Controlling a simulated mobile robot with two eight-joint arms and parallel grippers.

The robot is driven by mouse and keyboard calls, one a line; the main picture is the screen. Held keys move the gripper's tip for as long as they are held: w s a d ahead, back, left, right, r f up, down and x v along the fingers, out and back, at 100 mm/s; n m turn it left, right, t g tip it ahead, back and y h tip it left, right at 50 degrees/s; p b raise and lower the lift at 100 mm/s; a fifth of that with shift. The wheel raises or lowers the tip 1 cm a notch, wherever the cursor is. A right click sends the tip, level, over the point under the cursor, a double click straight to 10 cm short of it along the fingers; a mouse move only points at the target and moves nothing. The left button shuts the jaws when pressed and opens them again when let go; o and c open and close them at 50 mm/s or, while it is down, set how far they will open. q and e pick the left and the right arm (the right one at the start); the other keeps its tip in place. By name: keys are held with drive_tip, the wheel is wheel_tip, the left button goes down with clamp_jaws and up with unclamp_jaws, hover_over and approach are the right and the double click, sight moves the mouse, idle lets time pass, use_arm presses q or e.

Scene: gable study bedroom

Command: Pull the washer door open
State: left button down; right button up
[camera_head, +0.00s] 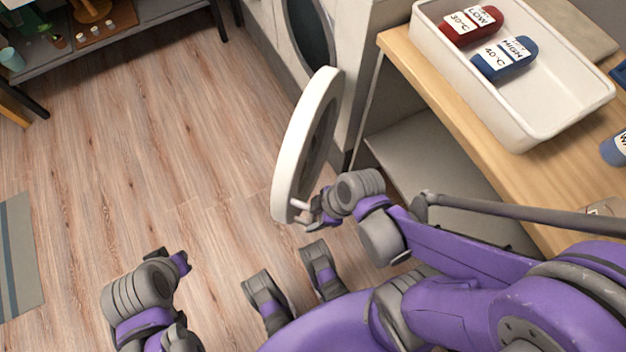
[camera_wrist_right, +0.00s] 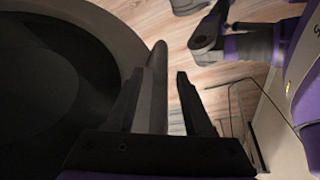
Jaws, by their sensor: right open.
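The white round washer door (camera_head: 290,150) stands swung out from the washer (camera_head: 268,28), whose dark round opening (camera_head: 312,32) shows behind it. A short pale handle (camera_head: 298,204) sticks out near the door's lower edge. My right gripper (camera_head: 310,213) is at this handle, with its jaws open. In the right wrist view, the gripper (camera_wrist_right: 168,85) has its fingers apart, with the handle bar (camera_wrist_right: 155,85) close to the left finger and the dark inner door (camera_wrist_right: 50,90) at left. My left gripper (camera_head: 183,260) hangs over the floor, away from the door; its jaw opening is unclear.
A wooden table (camera_head: 405,58) at right holds a white tray (camera_head: 560,125) with a red bottle (camera_head: 470,27) and a blue bottle (camera_head: 505,58). A grey shelf unit (camera_head: 130,42) stands at top left. A rug (camera_head: 18,250) lies at left. The wood floor between is clear.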

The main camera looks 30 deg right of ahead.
use_arm(q)
wheel_tip(320, 180, up, 7)
drive_tip(key=p, duration=0.6)
use_arm(e)
drive_tip(key=v, duration=1)
drive_tip(key=shift+s+r, duration=0.15)
drive_tip(key=shift+r, duration=0.2)
use_arm(q)
drive_tip(key=shift+w+r, duration=0.1)
use_arm(e)
drive_tip(key=shift+d, duration=0.15)
use_arm(q)
wheel_tip(320, 180, up, 9)
drive_tip(key=w+p, duration=0.1)
drive_tip(key=p, duration=0.7)
drive_tip(key=shift+w+t, duration=0.3)
drive_tip(key=shift+w, duration=0.05)
use_arm(e)
drive_tip(key=w+d+r+m+t+h, duration=0.1)
drive_tip(key=w+r+m+h, duration=0.1)
drive_tip(key=r+m, duration=0.3)
drive_tip(key=w+d+r+m+t+h, duration=0.1)
drive_tip(key=w+r+m, duration=0.4)
drive_tip(key=r, duration=0.5)
drive_tip(key=shift+w+r+m+t+h, duration=0.25)
drive_tip(key=shift+r+m+t+h, duration=0.15)
drive_tip(key=shift+m+t, duration=0.3)
